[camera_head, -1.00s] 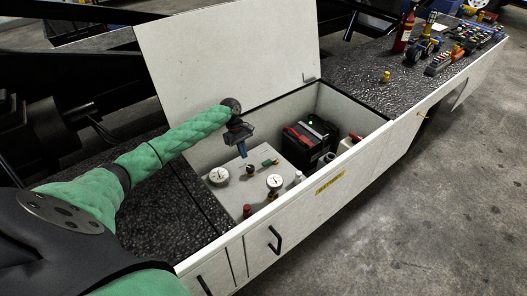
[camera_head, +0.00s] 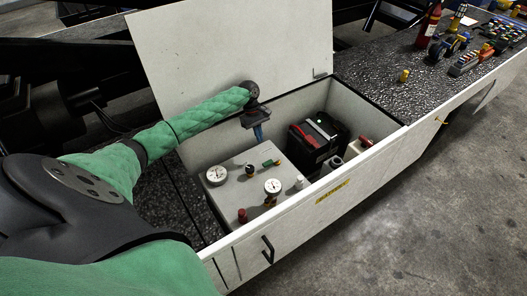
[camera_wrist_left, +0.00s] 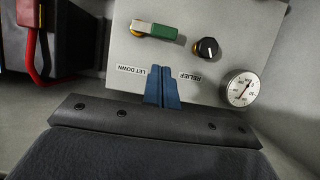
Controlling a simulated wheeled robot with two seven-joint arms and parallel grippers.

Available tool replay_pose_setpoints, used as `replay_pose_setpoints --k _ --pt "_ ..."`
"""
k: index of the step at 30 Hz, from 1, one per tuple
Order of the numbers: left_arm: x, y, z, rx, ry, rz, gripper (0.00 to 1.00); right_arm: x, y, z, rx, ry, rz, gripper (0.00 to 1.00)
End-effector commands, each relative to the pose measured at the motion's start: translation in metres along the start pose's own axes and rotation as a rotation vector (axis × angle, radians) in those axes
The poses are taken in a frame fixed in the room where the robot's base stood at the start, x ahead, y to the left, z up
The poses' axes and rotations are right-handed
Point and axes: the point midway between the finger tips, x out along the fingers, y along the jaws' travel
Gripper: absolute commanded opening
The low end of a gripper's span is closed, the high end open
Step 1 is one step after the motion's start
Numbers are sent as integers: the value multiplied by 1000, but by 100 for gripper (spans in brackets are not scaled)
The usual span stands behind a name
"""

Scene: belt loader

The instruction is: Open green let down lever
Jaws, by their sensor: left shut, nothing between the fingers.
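The green let down lever (camera_wrist_left: 155,30) lies across its brass fitting on the grey panel, above the "LET DOWN" label in the left wrist view. In the head view the lever (camera_head: 271,163) is on the panel inside the open compartment. My left gripper (camera_wrist_left: 162,72) is shut and empty, its blue fingers together between the "LET DOWN" and "RELIEF" labels in the picture, apart from the lever. In the head view the left gripper (camera_head: 260,138) hangs over the panel's back edge. My right gripper is not in view.
A black relief knob (camera_wrist_left: 207,48) and a gauge (camera_wrist_left: 240,89) are close to the lever. Another gauge (camera_head: 216,175), a red knob (camera_head: 242,215) and a black battery (camera_head: 312,145) share the compartment. The raised lid (camera_head: 230,55) stands behind my arm.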

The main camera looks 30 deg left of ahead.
Motion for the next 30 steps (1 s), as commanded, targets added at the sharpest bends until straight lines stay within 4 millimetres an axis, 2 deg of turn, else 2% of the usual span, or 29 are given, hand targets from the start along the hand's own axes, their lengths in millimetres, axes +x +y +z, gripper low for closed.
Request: replay_pose_setpoints --k 5,12,18,24,30 --pt "14 0 1 -1 -1 -1 0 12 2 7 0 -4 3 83" --pt "51 0 1 -1 -1 -1 0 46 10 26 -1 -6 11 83" --pt "80 0 1 0 -1 -1 0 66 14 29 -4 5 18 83" --pt "96 0 1 0 0 -1 0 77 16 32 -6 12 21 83" --pt "100 0 0 0 0 -1 0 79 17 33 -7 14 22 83"
